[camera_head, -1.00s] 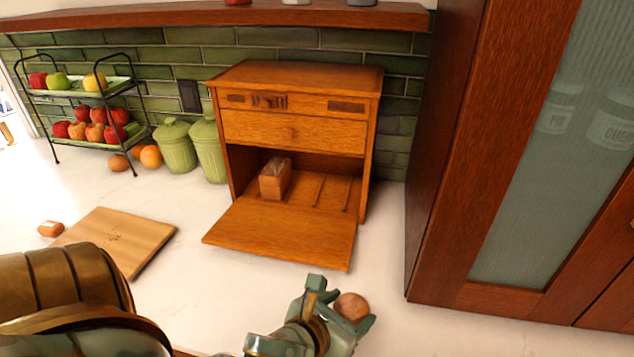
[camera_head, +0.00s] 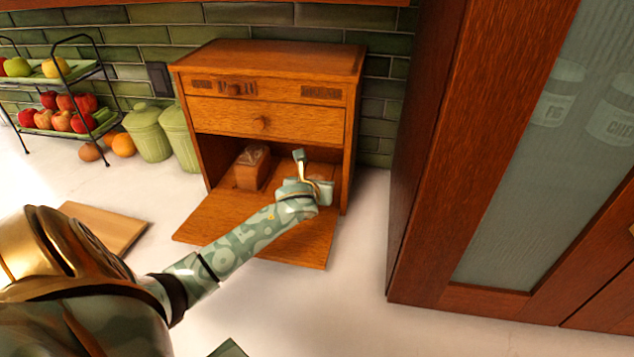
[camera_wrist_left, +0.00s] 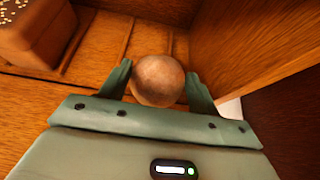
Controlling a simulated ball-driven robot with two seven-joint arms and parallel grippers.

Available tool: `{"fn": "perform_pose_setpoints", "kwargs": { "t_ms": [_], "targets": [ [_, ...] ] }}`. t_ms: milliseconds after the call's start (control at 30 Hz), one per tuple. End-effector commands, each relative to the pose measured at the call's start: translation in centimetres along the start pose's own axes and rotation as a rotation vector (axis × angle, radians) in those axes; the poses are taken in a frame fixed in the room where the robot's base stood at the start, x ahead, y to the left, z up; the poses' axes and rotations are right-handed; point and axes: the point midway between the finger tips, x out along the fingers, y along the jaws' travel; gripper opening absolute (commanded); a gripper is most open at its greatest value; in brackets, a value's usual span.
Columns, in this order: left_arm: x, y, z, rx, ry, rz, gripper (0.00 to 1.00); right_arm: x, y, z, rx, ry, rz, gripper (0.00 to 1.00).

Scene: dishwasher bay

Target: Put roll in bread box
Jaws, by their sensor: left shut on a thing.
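The wooden bread box (camera_head: 275,118) stands against the tiled wall with its front door (camera_head: 215,225) folded down flat. My left arm reaches over the door, and my left gripper (camera_head: 311,184) is at the right part of the open lower compartment. In the left wrist view the round brown roll (camera_wrist_left: 158,80) sits between the two fingers of my left gripper (camera_wrist_left: 157,86), which is shut on it. The roll is over the slatted compartment floor, near the right side wall; I cannot tell whether it touches the floor. In the head view the gripper mostly hides it. My right gripper is out of view.
A bread loaf (camera_head: 252,168) stands in the compartment's left part, also in the wrist view (camera_wrist_left: 35,30). Green canisters (camera_head: 150,135) and a fruit rack (camera_head: 70,100) stand left. A cutting board (camera_head: 105,228) lies on the counter. A tall cabinet (camera_head: 430,160) stands right.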

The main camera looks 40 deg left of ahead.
Motion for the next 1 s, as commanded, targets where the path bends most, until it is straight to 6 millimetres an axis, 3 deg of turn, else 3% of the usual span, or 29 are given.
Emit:
{"fn": "perform_pose_setpoints", "kwargs": {
  "t_ms": [100,267,500,933,967,1000],
  "targets": [
    [2.2,0.0,-0.2,-0.001,0.001,0.001,0.4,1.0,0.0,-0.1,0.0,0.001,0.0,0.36],
    [3.5,-0.1,-0.1,0.0,0.0,0.0,0.4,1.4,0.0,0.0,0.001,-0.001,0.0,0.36],
    [6.8,-0.1,-0.7,0.0,0.001,-0.001,0.4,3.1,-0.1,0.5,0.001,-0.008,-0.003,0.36],
    [7.1,-0.1,-0.9,0.004,0.0,-0.001,0.4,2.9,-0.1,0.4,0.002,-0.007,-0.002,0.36],
    [7.1,-0.1,-0.9,0.003,-0.001,-0.002,0.67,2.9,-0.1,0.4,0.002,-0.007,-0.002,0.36],
    [7.0,-0.1,-0.9,0.003,-0.001,-0.002,0.78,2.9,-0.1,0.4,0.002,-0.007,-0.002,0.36]
  ]
}}
